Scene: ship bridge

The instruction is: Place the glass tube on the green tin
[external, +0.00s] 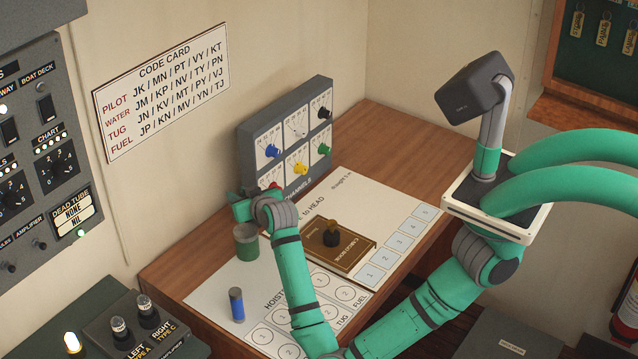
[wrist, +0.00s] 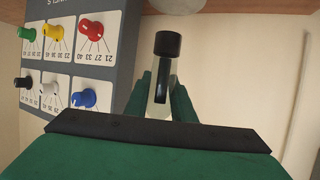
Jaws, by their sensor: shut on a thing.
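The glass tube (wrist: 161,93) shows in the wrist view as a pale clear body with a black cap (wrist: 167,45), its cap pointing up in the picture. My gripper (wrist: 163,97) is shut on it, with a green finger on each side. In the external view my gripper (external: 241,205) is at the front of the channel box, just above the green tin (external: 246,243). The tin stands upright on the white sheet. I cannot make out the tube in the external view, nor whether anything touches the tin's top.
The grey channel box (external: 286,135) with coloured knobs stands close behind my gripper. A blue cylinder (external: 237,304) stands on the white sheet (external: 212,290) in front.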

